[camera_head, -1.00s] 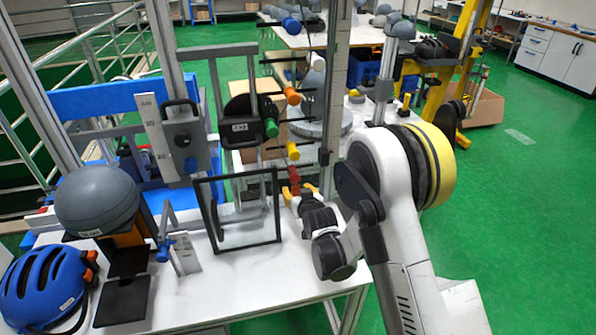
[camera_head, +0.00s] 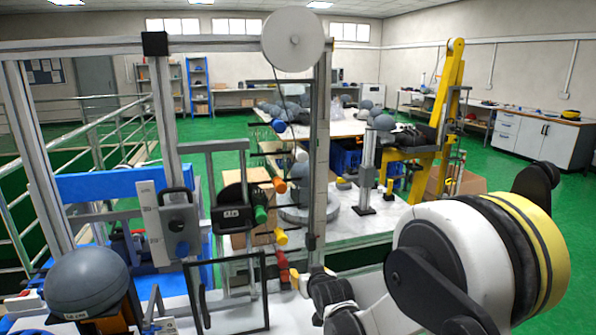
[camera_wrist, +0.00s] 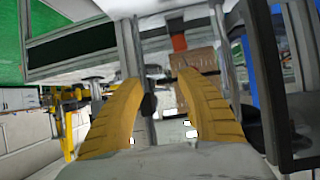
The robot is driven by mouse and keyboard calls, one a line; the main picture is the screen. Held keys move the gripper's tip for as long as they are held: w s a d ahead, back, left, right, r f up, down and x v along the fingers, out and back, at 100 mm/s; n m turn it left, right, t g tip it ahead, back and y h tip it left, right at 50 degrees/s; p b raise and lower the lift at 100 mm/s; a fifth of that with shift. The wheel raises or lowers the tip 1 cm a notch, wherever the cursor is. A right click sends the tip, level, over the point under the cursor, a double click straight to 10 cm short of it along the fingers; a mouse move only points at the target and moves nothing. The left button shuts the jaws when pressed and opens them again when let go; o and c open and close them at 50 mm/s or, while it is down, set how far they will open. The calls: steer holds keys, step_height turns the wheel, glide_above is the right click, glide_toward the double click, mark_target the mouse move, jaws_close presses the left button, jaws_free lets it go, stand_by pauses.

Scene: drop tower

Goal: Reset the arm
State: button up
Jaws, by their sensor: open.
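My arm reaches in from the lower right of the head view, with its white, black and yellow joint close to the camera. My gripper (camera_head: 302,279) is at the lower middle, beside the drop tower's upright post (camera_head: 321,150) and close to a red knob (camera_head: 283,268). In the wrist view the two yellow fingers of my gripper (camera_wrist: 152,92) stand apart with nothing held between them. A dark knob or rod (camera_wrist: 149,104) shows beyond the fingers. I cannot tell whether the gripper touches the red knob.
A grey headform (camera_head: 87,280) sits at the lower left. A dark-framed clear panel (camera_head: 232,290) stands left of my gripper.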

steer(key=s+d+r+g+h, duration=0.1)
steer(key=s+d+r, duration=0.5)
steer(key=s+r, duration=0.15)
steer(key=s+d+r+m+g, duration=0.1)
steer(key=s+d, duration=0.2)
steer(key=s, duration=0.6)
steer(key=s+d+g+h, duration=0.1)
steer(key=s+d, duration=0.3)
steer(key=s, duration=0.6)
steer(key=s+d+r+m+g, duration=0.1)
steer(key=s+d+g, duration=0.1)
steer(key=s, duration=0.8)
steer(key=shift+d+r+m+h, duration=0.3)
steer(key=shift+d+h, duration=0.1)
steer(key=shift+d, duration=0.45)
